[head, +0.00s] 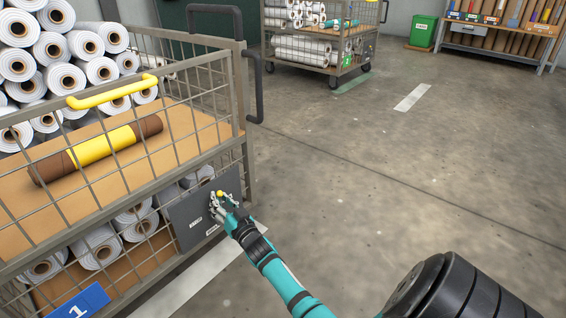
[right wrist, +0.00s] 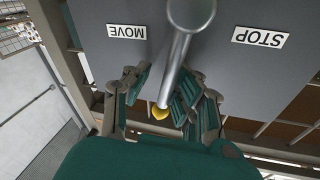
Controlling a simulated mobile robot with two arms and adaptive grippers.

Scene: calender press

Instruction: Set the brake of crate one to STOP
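Crate one is the wire cart (head: 240,90) at the left, with a blue "1" plate (head: 80,303). Its grey brake panel (head: 185,213) is low on the near end. In the right wrist view the panel shows upside down, with a MOVE label (right wrist: 127,31) at left and a STOP label (right wrist: 258,37) at right. My left gripper is not in view.
White rolls (head: 85,43) and a brown roll with a yellow band (head: 100,147) lie in the cart. Another roll cart (head: 330,71), a green bin (head: 422,32) and a workbench (head: 497,27) stand at the back. The concrete floor (head: 430,170) at right is clear.

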